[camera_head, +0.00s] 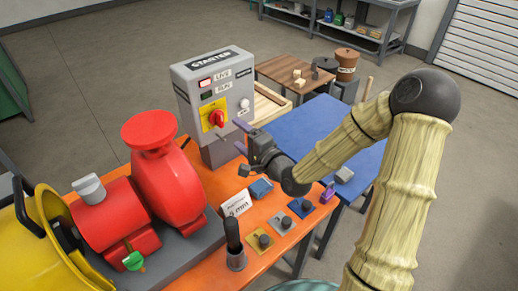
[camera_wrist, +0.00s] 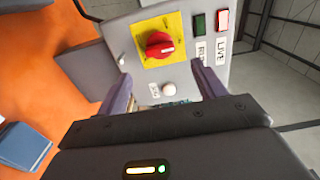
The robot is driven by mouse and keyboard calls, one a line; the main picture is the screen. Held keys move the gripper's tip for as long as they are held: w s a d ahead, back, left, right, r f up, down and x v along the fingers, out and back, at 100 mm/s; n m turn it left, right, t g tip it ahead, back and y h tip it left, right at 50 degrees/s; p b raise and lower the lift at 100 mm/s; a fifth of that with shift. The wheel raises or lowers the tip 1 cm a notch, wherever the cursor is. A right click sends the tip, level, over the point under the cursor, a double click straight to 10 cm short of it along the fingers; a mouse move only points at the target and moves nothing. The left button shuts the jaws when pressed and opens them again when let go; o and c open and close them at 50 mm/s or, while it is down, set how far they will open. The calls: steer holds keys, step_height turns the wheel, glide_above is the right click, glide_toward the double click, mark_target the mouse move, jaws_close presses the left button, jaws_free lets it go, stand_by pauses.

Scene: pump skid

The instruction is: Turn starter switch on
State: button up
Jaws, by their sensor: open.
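The starter box (camera_head: 202,80) is a grey upright cabinet with a "STARTER" label, at the back of the orange bench. Its red rotary switch (camera_head: 216,118) sits on a yellow plate, and shows in the wrist view (camera_wrist: 159,45) too. A lit red LIVE lamp (camera_head: 204,83) and a dark green RUN lamp (camera_head: 207,95) are above it. A white round button (camera_head: 244,103) is at its right, also in the wrist view (camera_wrist: 169,89). My gripper (camera_head: 241,136) is in front of the box, open and empty. In the wrist view its purple fingers (camera_wrist: 162,88) flank the white button, apart from the red switch.
A red pump (camera_head: 155,170) stands left on the orange bench (camera_head: 278,213). A "9 mm" card (camera_head: 236,203), a blue block (camera_head: 261,188), several small knobbed plates and a dark-handled tool (camera_head: 234,240) lie in front. A blue table (camera_head: 315,130) is behind my arm.

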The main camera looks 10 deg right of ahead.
steer(key=b+v, duration=0.7)
steer(key=b, duration=0.4)
steer(key=shift+s+d+b, duration=0.2)
steer(key=shift+b, duration=0.1)
steer(key=shift+f, duration=0.1)
